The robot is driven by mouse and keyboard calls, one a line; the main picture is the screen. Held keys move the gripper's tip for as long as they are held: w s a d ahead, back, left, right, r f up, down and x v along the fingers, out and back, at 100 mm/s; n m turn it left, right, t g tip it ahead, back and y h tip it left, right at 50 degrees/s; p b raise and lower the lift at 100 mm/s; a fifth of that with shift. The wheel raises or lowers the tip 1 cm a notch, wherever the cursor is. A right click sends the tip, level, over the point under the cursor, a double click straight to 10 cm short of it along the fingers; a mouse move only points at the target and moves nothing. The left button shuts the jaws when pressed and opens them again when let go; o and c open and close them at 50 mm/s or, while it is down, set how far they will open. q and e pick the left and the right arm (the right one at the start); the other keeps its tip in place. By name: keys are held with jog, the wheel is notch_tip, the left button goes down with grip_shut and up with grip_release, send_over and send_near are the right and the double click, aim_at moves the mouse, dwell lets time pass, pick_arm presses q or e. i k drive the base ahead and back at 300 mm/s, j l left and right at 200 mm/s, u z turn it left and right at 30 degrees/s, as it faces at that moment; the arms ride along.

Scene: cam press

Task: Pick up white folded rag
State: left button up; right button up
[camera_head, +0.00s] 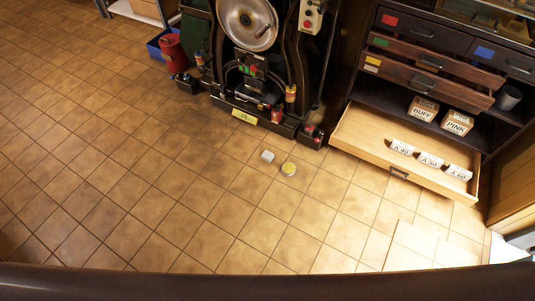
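A small white item (268,156), which looks like the white folded rag, lies on the tiled floor in front of the press. It is too small to make out any folds. Neither of my grippers is in view.
The dark press (250,100) stands behind the rag. A red bucket (173,52) and blue crate (158,45) are to its left. An open wooden drawer (365,135) with several labelled boxes juts out at right. The floor (130,180) in front is mostly clear.

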aim_at(266, 155)
jog(key=i+j+z, duration=0.15)
jog(key=i+j, duration=0.25)
jog(key=i, duration=0.3)
jog(key=i+j+z, duration=0.15)
jog(key=i+j, duration=0.35)
jog(key=i, duration=0.15)
